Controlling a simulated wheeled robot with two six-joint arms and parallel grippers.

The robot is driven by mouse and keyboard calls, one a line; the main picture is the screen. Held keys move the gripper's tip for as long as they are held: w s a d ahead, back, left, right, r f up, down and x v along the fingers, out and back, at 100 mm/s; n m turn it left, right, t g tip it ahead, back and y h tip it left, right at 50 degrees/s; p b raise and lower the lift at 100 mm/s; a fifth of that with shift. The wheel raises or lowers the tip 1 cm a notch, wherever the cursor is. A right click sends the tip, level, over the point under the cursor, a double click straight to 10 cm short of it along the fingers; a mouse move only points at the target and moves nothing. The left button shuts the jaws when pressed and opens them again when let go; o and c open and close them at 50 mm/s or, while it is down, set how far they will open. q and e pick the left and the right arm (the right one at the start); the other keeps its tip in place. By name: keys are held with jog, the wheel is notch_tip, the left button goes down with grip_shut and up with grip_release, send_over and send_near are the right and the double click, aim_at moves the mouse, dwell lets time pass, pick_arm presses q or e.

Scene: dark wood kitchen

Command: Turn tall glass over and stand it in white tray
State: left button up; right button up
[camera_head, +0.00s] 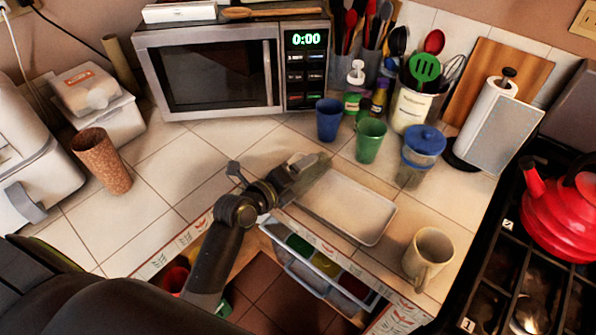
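The white tray (347,207) lies on the tiled counter near its front edge, right of the middle, and its visible floor is bare. My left gripper (312,168) reaches in from the lower left and hangs at the tray's back left corner. Its fingers are seen from behind, so their opening is hidden. A tall brown speckled tumbler (102,160) stands at the left of the counter, wider at the top, well apart from the gripper. I cannot tell for sure whether it is the tall glass. My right gripper is out of view.
A blue cup (328,120), a green cup (370,140) and a blue-lidded jar (423,147) stand behind the tray. A beige mug (428,256) stands right of it. An open drawer (318,262) lies below the counter edge. The stove holds a red kettle (562,212).

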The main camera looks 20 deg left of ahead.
pick_arm(q)
jog(key=shift+o, duration=0.3)
jog(key=shift+f, duration=0.1)
jog(key=shift+s, duration=0.1)
jog(key=shift+s+a, duration=0.15)
jog(key=shift+s, duration=0.1)
jog(key=b+v, duration=0.2)
jog(key=v, duration=1.4)
jog(key=shift+s+r, duration=0.25)
jog(key=shift+s, duration=0.05)
jog(key=shift+a, duration=0.1)
